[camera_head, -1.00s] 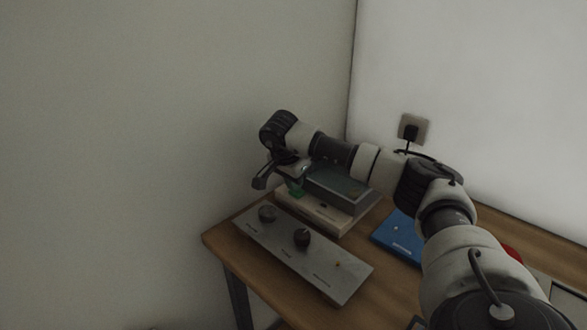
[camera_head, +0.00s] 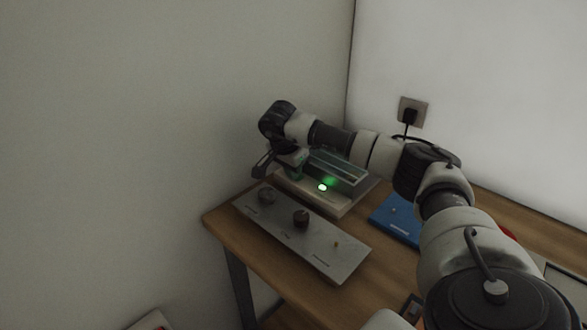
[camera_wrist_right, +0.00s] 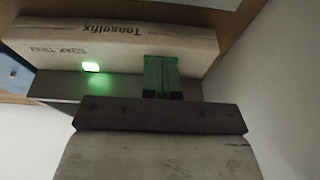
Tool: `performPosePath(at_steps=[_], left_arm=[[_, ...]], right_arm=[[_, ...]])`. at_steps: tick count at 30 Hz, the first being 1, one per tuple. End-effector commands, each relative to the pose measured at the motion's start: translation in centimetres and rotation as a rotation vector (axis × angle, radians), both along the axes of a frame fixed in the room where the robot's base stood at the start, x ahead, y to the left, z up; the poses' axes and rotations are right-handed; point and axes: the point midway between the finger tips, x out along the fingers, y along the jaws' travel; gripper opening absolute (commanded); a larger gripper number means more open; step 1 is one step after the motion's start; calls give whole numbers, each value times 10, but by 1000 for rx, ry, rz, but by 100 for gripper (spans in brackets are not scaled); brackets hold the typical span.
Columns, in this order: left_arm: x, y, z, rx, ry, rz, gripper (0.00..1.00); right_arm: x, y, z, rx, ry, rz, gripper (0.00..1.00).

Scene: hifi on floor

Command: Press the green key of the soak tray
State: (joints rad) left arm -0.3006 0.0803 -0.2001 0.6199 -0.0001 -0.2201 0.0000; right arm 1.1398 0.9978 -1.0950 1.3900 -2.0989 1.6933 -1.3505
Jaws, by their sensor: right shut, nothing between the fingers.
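The soak tray (camera_head: 342,203) is a cream box with a grey, clear-walled basin (camera_head: 338,168) on top, at the back of the table. Its front, lettered SOAK TRAY, shows in the right wrist view (camera_wrist_right: 120,40). A small lamp (camera_head: 322,187) on it glows bright green, also in the wrist view (camera_wrist_right: 91,67). My right gripper (camera_head: 293,174) is shut and empty at the tray's left front. In the wrist view a green block, apparently the green key (camera_wrist_right: 160,70), lies right at the fingertips (camera_wrist_right: 163,95); I cannot tell if they touch. My left gripper is out of view.
A grey panel with knobs (camera_head: 318,248) lies in front of the tray on the wooden table (camera_head: 232,228). A blue item (camera_head: 396,218) lies to the right under my arm. Walls stand close left and behind; a socket (camera_head: 413,112) holds a plug.

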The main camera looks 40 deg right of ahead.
Motion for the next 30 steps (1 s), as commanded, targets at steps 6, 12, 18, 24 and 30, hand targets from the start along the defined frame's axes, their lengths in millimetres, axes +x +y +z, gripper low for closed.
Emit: performPosePath(at_steps=[6, 12, 18, 24, 30], left_arm=[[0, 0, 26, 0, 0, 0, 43], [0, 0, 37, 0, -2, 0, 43], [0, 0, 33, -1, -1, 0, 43], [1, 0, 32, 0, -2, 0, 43], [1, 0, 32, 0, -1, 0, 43]], right_arm=[[-4, 4, 23, 0, 11, 1, 0], [-4, 12, 57, -1, -4, -1, 0], [-5, 25, 102, -1, -6, -1, 0], [-6, 33, 130, -2, -4, -3, 0], [-7, 35, 138, -1, -2, -4, 0]])
